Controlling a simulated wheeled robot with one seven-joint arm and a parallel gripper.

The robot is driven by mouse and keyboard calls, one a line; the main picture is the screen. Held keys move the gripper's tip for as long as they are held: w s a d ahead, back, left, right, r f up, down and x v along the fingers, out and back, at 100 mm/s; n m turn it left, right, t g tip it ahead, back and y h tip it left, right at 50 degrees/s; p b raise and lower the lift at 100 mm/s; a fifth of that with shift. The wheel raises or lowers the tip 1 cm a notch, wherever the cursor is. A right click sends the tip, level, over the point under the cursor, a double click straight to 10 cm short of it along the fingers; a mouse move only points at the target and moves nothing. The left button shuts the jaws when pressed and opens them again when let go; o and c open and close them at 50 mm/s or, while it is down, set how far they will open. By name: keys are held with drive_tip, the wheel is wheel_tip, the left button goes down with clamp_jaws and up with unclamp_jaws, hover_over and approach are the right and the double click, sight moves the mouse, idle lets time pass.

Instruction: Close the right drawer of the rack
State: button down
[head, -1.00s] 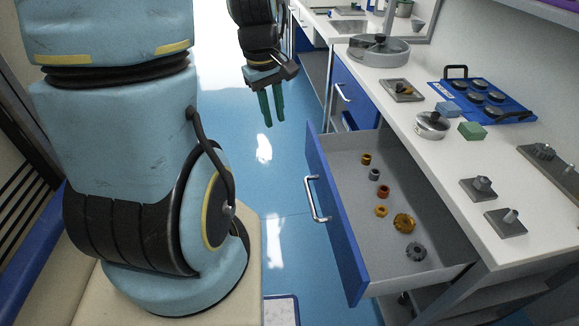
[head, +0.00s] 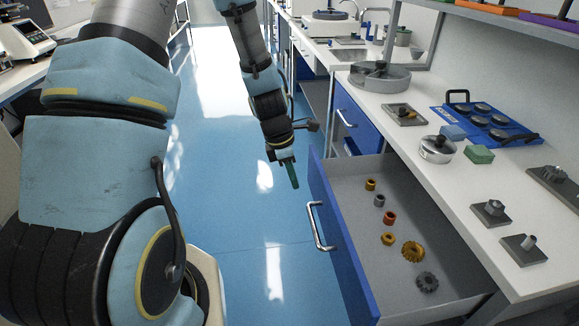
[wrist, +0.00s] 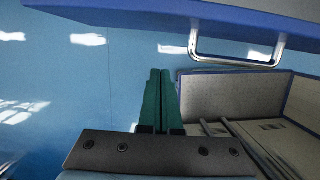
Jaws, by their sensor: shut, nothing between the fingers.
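The right drawer (head: 340,235) of the rack is pulled far out, with a blue front and a silver handle (head: 317,226). Several small rings and gears lie in it. My gripper (head: 295,186) hangs in front of the drawer, left of its blue front and a little beyond the handle, apart from it. In the wrist view my gripper's green fingers (wrist: 160,75) are together and empty. The handle (wrist: 238,58) and the blue front (wrist: 220,22) show above and to the right of the fingers there.
The rack's white top (head: 455,215) holds a round grey pan (head: 380,76), a lidded pot (head: 436,150), a green block (head: 479,154) and a blue tray (head: 490,122). Another blue drawer front (head: 356,120) beyond is shut. The blue floor (head: 225,190) left of the drawer is clear.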

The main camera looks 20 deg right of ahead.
drive_tip(key=shift+s+d+f+p, duration=0.1)
drive_tip(key=shift+d+f+p, duration=0.15)
drive_tip(key=shift+d+f, duration=0.4)
drive_tip(key=shift+s+d+f+p, duration=0.15)
drive_tip(key=shift+d+f+p, duration=0.15)
drive_tip(key=shift+d, duration=0.65)
drive_tip(key=shift+s+d+f+p, duration=0.1)
drive_tip(key=shift+d+f+p, duration=0.1)
drive_tip(key=shift+d+f, duration=0.5)
drive_tip(key=shift+d+r, duration=0.1)
drive_tip(key=shift+r, duration=0.05)
drive_tip(key=s+d+p, duration=0.1)
drive_tip(key=d+p, duration=0.1)
drive_tip(key=d, duration=0.6)
drive_tip(key=s+d+p, duration=0.1)
drive_tip(key=d+p, duration=0.1)
drive_tip(key=d, duration=0.6)
drive_tip(key=s+d+p, duration=0.1)
drive_tip(key=d+p, duration=0.1)
drive_tip(key=d, duration=0.6)
drive_tip(key=shift+d, duration=0.2)
drive_tip(key=shift+r, duration=0.1)
